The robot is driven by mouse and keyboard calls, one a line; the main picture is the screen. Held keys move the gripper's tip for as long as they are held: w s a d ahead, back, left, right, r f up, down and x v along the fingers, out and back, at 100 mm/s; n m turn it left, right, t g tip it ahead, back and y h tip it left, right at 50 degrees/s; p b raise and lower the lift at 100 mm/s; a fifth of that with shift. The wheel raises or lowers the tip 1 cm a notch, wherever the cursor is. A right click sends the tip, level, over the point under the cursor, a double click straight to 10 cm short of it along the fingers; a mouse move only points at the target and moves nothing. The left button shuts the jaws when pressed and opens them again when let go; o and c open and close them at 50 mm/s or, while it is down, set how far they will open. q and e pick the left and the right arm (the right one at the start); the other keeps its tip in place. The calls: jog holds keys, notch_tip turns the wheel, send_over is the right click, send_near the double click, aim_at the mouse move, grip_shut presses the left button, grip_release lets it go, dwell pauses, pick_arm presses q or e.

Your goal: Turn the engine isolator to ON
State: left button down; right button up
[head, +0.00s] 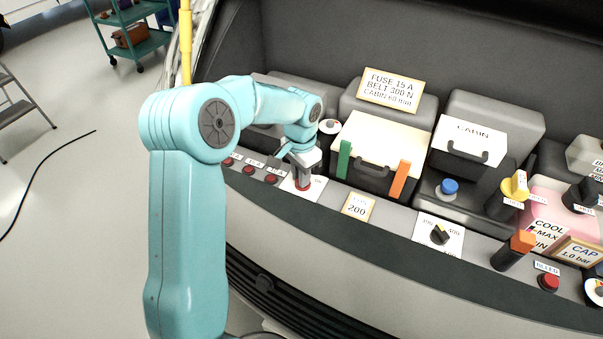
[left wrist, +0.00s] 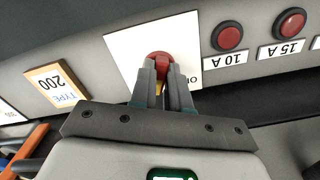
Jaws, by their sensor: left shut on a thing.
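The engine isolator is a red knob (head: 303,187) on a white plate (head: 316,189) on the front ledge. In the left wrist view, the red knob (left wrist: 158,60) sits between the fingertips, with its white plate (left wrist: 122,46) around it. My left gripper (head: 302,178) points down at the knob and is shut on it. The gripper also shows in the left wrist view (left wrist: 160,80). The fingers hide part of the knob and most of the plate's lettering, so I cannot read its position. My right gripper is not in view.
Several red buttons (head: 271,179) line the ledge left of the isolator. To its right are a "TYPE 200" label (head: 358,207) and a black rotary switch (head: 439,235). Behind stands a battery box (head: 380,139) with green (head: 344,159) and orange (head: 399,180) strips.

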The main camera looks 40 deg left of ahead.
pick_arm(q)
jog(key=shift+w+a+r+m+p, duration=0.1)
jog(key=shift+m+p, duration=0.05)
jog(key=shift+m, duration=0.8)
jog(key=shift+a+r+m+p, duration=0.1)
jog(key=shift+m+p, duration=0.05)
jog(key=shift+m, duration=0.8)
jog(key=c, duration=1.1)
grip_release()
jog(key=shift+c, duration=0.2)
jog(key=shift+o, duration=0.2)
jog(key=shift+f, duration=0.1)
notch_tip(320, 180, up, 16)
jog(key=shift+r, duration=0.2)
